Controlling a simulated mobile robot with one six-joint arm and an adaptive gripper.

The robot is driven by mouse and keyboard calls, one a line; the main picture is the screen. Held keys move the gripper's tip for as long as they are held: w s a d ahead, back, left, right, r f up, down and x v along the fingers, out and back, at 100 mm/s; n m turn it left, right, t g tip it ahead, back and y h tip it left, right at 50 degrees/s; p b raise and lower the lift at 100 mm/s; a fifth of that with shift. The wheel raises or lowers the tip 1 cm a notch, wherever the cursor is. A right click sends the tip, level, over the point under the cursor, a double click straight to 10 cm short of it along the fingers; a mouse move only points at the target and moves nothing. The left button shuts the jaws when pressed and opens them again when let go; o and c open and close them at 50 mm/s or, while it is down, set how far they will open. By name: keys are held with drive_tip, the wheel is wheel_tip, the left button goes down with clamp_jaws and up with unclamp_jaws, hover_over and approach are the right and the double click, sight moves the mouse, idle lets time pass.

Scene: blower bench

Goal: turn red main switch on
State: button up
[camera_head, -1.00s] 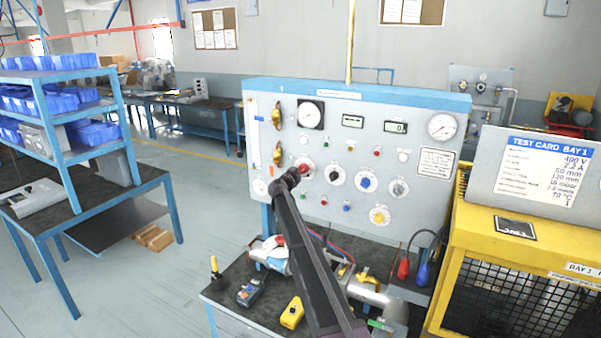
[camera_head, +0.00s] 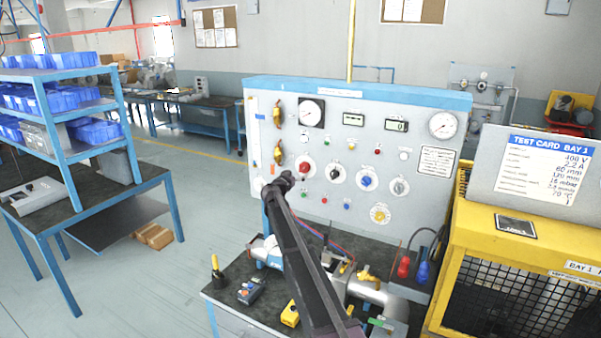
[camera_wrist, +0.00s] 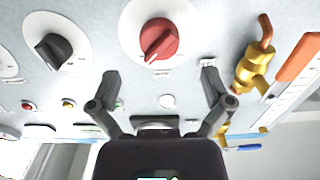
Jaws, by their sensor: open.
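The red main switch (camera_head: 305,168) is a red rotary knob on a white round plate, at the left of the grey panel's row of knobs. In the wrist view the red knob (camera_wrist: 159,40) shows large at the top centre, with a pale pointer mark on its lower left edge. My gripper (camera_wrist: 155,80) is open and empty, its two fingers spread below the knob in that view and apart from it.
A black knob (camera_wrist: 54,50) sits beside the red one on the panel, with blue, grey and yellow knobs further along. Brass valves (camera_wrist: 250,70) stick out on the other side. A bench (camera_head: 235,285) with tools and a motor lies below the panel.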

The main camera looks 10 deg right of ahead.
drive_tip(key=v, duration=0.7)
drive_tip(key=shift+d, duration=0.1)
drive_tip(key=s+d+f+g+y+b, duration=0.1)
drive_tip(key=s+d+f+g, duration=0.3)
drive_tip(key=s, duration=0.5)
drive_tip(key=s+d+f+n+g+y+b, duration=0.1)
drive_tip(key=s+d+f+g+b, duration=0.1)
drive_tip(key=s+d+f, duration=0.4)
drive_tip(key=s+d+f+g+y+b, duration=0.1)
drive_tip(key=s+d+f+g, duration=0.15)
drive_tip(key=s+f, duration=0.6)
drive_tip(key=s+a+f+n+g+y+b, duration=0.1)
drive_tip(key=s+a+f+n+g+y, duration=0.1)
drive_tip(key=s, duration=0.7)
drive_tip(key=s+a+f+n+g+y+b, duration=0.1)
drive_tip(key=s+f+n+g+y, duration=0.1)
drive_tip(key=s, duration=0.7)
drive_tip(key=s+a+f+n+g+y+b, duration=0.1)
drive_tip(key=s+a+f+n+g+y, duration=0.1)
drive_tip(key=s, duration=0.8)
drive_tip(key=shift+a+f+y, duration=0.35)
drive_tip(key=shift+f+y, duration=0.2)
drive_tip(key=shift+y, duration=0.25)
